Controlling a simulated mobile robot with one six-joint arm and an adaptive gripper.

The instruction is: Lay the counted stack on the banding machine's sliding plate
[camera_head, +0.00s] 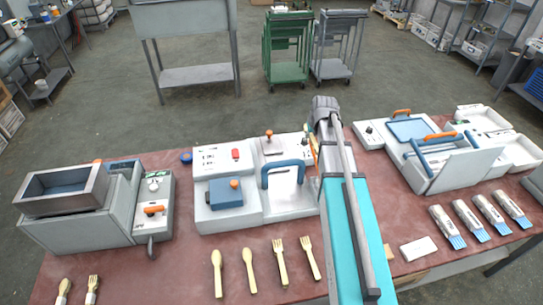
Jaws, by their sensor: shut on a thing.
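My arm crosses the middle of the table, and its end with the gripper is hidden behind its own links. I cannot make out the counted stack, nor whether anything is held. A white machine (290,206) with a blue arch (266,178) stands just left of my arm and looks like the banding machine.
Loose wooden spoons (248,270) and forks (280,262) lie along the front. Several wrapped bundles (447,227) and a white block (418,249) lie at right. A white unit with an orange handle (442,136) and a grey hopper (63,188) flank the middle of the table.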

